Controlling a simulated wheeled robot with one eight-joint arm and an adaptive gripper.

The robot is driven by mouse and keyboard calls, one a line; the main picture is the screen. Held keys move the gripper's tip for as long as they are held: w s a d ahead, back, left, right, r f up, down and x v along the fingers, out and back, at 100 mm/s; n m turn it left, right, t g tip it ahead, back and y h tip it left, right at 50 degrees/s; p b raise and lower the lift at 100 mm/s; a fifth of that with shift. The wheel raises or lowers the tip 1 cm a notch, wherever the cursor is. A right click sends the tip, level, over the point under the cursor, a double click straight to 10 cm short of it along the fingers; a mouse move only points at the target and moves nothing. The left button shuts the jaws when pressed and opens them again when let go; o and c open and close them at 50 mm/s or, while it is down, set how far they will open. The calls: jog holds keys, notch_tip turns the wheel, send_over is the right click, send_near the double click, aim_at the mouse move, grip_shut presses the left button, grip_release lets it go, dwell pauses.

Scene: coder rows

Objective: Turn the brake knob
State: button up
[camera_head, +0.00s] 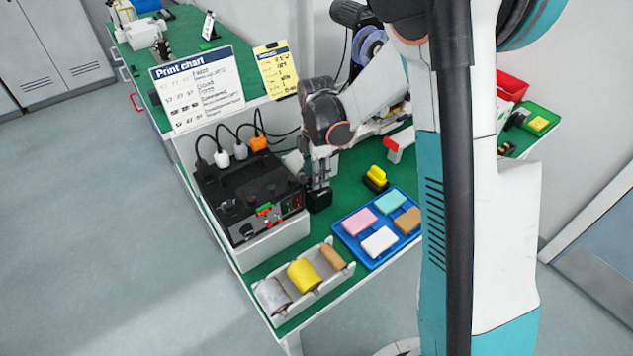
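A black control box (232,184) stands on a light grey block on the green bench, with several plugs and cables at its back. Its front panel (265,216) carries small dark knobs, green and red parts and a lit red display. Labels are too small to read, so I cannot tell which knob is the brake knob. My gripper (319,199) points down just right of the box's right end, near the display side. The gap between its fingers is not clear, and no knob is visible in its grasp.
A white tray (258,298) with several rolls stands in front of the box. A blue tray (373,262) with coloured blocks lies to the right, near a yellow-and-black item (376,179). A print chart (197,87) and yellow sheet (276,70) stand behind. My arm hides part of the bench.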

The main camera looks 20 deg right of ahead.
jog(key=shift+f, duration=1.05)
jog(key=c, duration=0.8)
